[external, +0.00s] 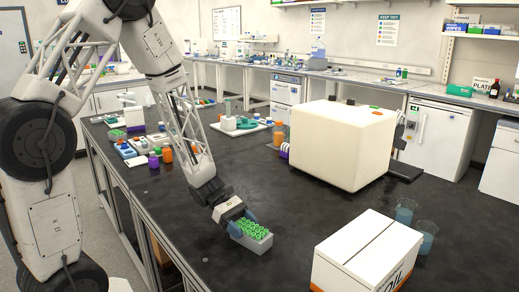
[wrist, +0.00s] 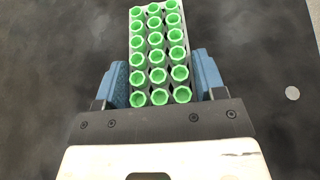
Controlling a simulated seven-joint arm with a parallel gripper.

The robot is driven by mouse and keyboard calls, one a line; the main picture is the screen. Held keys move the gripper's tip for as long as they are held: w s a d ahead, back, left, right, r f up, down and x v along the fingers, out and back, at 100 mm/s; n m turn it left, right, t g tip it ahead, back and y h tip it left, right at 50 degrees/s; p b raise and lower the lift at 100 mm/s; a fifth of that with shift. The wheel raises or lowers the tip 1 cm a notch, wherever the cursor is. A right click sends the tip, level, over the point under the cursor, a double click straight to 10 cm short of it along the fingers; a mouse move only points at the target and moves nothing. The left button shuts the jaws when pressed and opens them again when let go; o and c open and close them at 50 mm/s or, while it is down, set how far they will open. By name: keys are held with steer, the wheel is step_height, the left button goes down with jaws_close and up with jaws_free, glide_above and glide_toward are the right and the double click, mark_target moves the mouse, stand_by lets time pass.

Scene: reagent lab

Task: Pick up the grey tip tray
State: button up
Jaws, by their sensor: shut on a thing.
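The grey tip tray (external: 257,244) stands on the black bench top in the external view, filled with several green tubes or tips in rows. In the wrist view the tray (wrist: 152,50) runs away from my gripper, with its green-topped contents in three columns. My gripper (external: 240,222) is at the tray's near-left end. Its blue fingers (wrist: 160,85) lie on either side of the tray's near end and are shut on it. Whether the tray touches the bench or is slightly raised, I cannot tell.
A white box (external: 367,252) stands to the right, with two blue-filled beakers (external: 404,211) behind it. A large cream machine (external: 342,145) stands farther back. Small bottles (external: 166,153) and trays are at the back left. Bench around the tip tray is clear.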

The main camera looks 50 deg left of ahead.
mark_target(244, 226)
steer(key=shift+r, duration=0.15)
steer(key=shift+r, duration=1.7)
steer(key=s, duration=0.5)
steer(key=s+r, duration=0.1)
steer(key=s, duration=1)
steer(key=shift+a+r, duration=0.2)
steer(key=shift+a, duration=0.2)
